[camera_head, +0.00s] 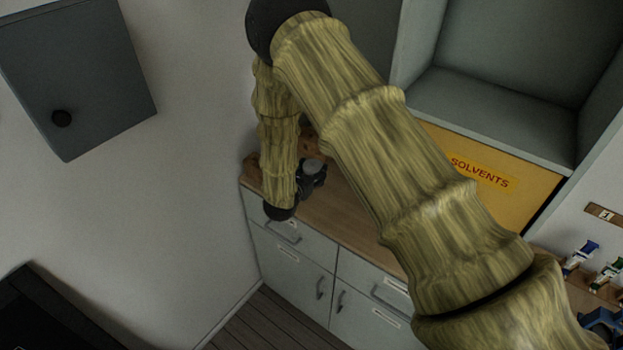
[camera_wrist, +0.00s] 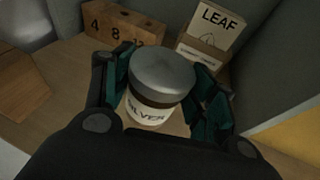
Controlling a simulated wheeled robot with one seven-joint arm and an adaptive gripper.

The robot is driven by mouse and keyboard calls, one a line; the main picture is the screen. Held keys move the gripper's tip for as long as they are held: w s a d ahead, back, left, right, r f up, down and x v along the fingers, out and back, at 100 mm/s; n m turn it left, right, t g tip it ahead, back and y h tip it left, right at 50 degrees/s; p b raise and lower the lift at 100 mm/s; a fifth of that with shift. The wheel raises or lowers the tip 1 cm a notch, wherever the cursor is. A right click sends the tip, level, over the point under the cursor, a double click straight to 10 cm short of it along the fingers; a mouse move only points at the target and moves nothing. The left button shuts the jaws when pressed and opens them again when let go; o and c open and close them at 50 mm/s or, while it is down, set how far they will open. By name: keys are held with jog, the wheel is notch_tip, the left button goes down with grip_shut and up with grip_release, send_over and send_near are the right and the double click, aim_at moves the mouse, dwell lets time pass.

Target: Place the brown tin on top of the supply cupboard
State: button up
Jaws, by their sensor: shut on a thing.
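The tin (camera_wrist: 150,104) stands between my fingers in the wrist view. It has a grey lid, a narrow brown band and a cream label reading "SILVER". My gripper (camera_wrist: 162,88) is shut on it, with a dark green finger pad on each side. In the head view the grey lid (camera_head: 314,167) shows beside my dark gripper (camera_head: 310,180), over the wooden top of a grey cupboard with drawers and doors (camera_head: 290,253). I cannot tell whether the tin touches that top. No cupboard shows a readable "supply" label.
A wooden block with numbers (camera_wrist: 112,29) and a box with a "LEAF" card (camera_wrist: 208,28) stand close behind the tin. A yellow "SOLVENTS" panel (camera_head: 495,187) sits under an open grey shelf (camera_head: 500,103). A grey wall cabinet (camera_head: 75,70) hangs at upper left.

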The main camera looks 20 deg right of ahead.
notch_tip(320, 180, down, 4)
jog(key=shift+w+d+r, duration=0.1)
jog(key=shift+r, duration=0.1)
jog(key=shift+f+b, duration=0.15)
jog(key=shift+b, duration=0.3)
jog(key=o, duration=1.2)
jog(key=shift+c, duration=0.2)
jog(key=shift+r+p, duration=0.2)
jog(key=shift+p, duration=0.1)
jog(key=v, duration=1.2)
